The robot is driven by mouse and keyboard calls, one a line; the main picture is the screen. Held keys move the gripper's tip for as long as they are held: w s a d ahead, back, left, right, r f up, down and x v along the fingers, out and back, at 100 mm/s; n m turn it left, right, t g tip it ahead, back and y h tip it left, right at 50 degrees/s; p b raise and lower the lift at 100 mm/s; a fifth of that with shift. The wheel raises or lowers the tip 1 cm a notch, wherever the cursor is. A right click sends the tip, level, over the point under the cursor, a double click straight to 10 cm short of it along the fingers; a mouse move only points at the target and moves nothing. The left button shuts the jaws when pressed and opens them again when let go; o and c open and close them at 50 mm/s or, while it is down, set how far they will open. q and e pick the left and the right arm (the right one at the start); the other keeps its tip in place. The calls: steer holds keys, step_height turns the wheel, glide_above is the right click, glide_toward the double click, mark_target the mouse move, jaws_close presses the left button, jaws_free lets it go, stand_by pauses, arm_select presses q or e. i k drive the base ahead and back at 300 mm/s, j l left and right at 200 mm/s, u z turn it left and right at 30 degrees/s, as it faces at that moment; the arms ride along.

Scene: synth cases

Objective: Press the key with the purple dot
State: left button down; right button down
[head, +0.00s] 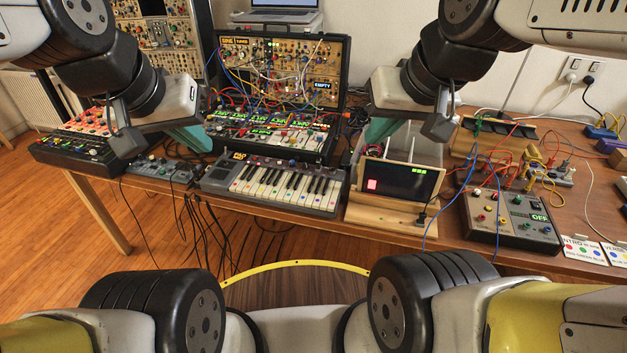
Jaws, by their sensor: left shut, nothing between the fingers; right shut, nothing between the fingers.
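A small grey keyboard (215,179) lies on the wooden table at the centre. Its white keys (285,192) carry small coloured dots near their front ends. The dots are too small for me to tell surely which one is purple. My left gripper (199,146) has teal fingers, is shut and empty, and shows to the upper left of the keyboard. My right gripper (369,146) also has teal fingers and is shut and empty, to the upper right of the keyboard. Its fingertips are partly hidden behind the small screen's area. Neither gripper visibly touches a key.
An open synthesizer case (335,85) with patch cables stands behind the keyboard. A small dark screen (398,182) in a wooden stand is right of it. A box with knobs (508,220) stands further right, and a black unit (75,153) at left. Cables hang below the table.

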mark_target(317, 200)
steer(key=k+j+z, duration=0.1)
steer(key=j+z, duration=0.15)
steer(key=z, duration=0.15)
steer(key=k+j+z, duration=0.15)
steer(key=z, duration=0.25)
steer(key=k+j+z, duration=0.15)
steer(key=j+z, duration=0.25)
steer(key=l, duration=0.1)
